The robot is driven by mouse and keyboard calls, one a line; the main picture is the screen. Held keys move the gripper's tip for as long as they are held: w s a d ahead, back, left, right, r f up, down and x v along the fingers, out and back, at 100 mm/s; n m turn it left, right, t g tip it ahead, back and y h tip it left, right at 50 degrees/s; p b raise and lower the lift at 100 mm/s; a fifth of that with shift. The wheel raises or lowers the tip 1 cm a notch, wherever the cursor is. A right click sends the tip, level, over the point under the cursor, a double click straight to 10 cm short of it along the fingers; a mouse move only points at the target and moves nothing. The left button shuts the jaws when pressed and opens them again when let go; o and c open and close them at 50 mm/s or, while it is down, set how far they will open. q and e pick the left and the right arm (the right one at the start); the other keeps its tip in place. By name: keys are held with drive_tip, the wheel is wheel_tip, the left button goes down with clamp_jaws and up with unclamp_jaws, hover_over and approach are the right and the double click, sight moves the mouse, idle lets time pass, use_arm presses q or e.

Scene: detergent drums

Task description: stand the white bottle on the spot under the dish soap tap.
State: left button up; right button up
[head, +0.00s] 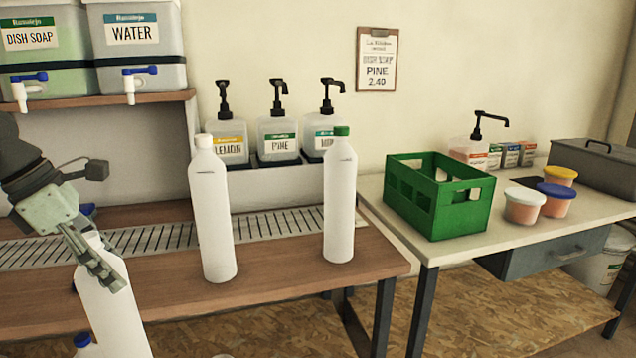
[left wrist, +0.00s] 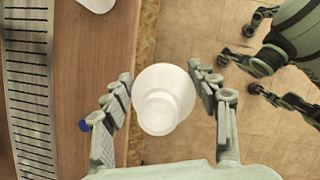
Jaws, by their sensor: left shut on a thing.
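My left gripper (head: 97,262) is shut on a white bottle (head: 118,318), gripping it near its top. The bottle is slightly tilted in the head view, in front of the wooden bench's left part. In the left wrist view the white bottle (left wrist: 163,98) shows from above, between the fingers (left wrist: 165,85), beyond the bench's edge. The dish soap tap (head: 20,95), with a blue lever, hangs from the green tank labelled DISH SOAP (head: 35,48) at upper left. My arm hides much of the area below it, and I cannot make out the spot. My right gripper is not in view.
A white-capped bottle (head: 212,215) and a green-capped bottle (head: 340,200) stand on the bench (head: 290,282). A slotted grate (head: 150,238) runs behind. The water tap (head: 130,85) is right of the soap tap. A green crate (head: 440,205) stands on the right table.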

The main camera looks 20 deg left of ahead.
use_arm(q)
drive_tip(key=w+d+f+m+g+y, duration=0.1)
drive_tip(key=d+f+m, duration=0.3)
drive_tip(key=d+m, duration=0.4)
drive_tip(key=w+d+f+m+g+y, duration=0.1)
drive_tip(key=d+f+m+g, duration=0.3)
drive_tip(key=d+m, duration=0.5)
drive_tip(key=w+d+f+m+g, duration=0.3)
drive_tip(key=d+f+m, duration=0.2)
drive_tip(key=d+m, duration=0.3)
drive_tip(key=shift+w+d+f+m+y, duration=0.3)
drive_tip(key=shift+w+m+y, duration=0.1)
drive_tip(key=shift+m, duration=1.1)
drive_tip(key=shift+r, duration=0.1)
